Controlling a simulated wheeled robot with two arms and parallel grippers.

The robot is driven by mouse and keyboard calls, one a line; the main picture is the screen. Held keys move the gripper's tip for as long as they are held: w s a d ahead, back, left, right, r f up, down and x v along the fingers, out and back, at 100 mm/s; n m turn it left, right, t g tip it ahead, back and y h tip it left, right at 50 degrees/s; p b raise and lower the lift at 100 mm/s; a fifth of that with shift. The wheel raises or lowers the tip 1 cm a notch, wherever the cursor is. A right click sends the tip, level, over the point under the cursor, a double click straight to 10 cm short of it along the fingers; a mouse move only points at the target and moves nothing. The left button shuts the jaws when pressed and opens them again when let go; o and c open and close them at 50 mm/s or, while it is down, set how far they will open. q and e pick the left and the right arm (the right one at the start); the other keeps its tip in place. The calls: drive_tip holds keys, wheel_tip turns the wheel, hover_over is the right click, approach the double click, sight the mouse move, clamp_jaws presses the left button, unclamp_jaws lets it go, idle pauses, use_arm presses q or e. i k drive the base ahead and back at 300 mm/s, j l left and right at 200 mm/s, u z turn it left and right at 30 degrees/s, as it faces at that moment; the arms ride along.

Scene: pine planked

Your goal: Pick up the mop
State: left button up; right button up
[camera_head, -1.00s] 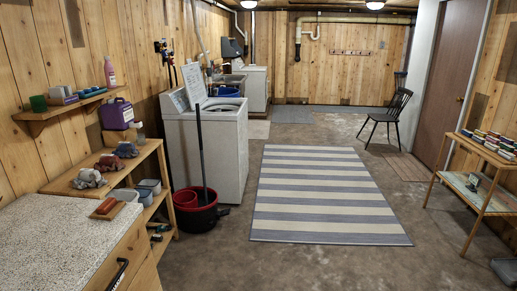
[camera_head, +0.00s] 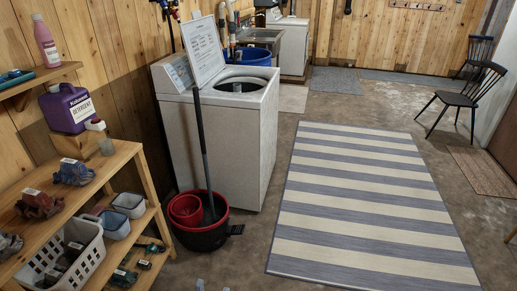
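The mop (camera_head: 203,145) stands in the bucket, its long dark handle leaning slightly against the front of the white washing machine or just before it. Its lower end is grey and sits inside the bucket, where the mop head is mostly hidden. The bucket (camera_head: 203,238) is black with a red rim and stands on the floor. A smaller red pail (camera_head: 185,210) sits in its left side. Two small grey tips (camera_head: 213,287) show at the bottom edge, too cut off to identify.
The washing machine (camera_head: 225,135) with its lid up stands behind the bucket. A wooden shelf (camera_head: 125,152) with bins and a basket stands left of it. A striped rug (camera_head: 370,205) covers the floor to the right. Black chairs (camera_head: 465,100) stand at the far right.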

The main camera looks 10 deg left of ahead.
sight(195, 89)
drive_tip(key=i+j+z, duration=0.15)
drive_tip(key=i, duration=0.25)
drive_tip(key=i+j+z, duration=0.1)
drive_tip(key=i+j, duration=0.15)
drive_tip(key=i, duration=0.15)
drive_tip(key=i+j+z, duration=0.15)
drive_tip(key=i, duration=0.25)
drive_tip(key=i+j+u, duration=0.1)
drive_tip(key=j, duration=0.25)
drive_tip(key=i+j+u, duration=0.15)
drive_tip(key=j, duration=0.25)
drive_tip(key=i+j+u, duration=0.1)
drive_tip(key=j, duration=0.25)
drive_tip(key=i+j+u, duration=0.1)
drive_tip(key=j, duration=0.25)
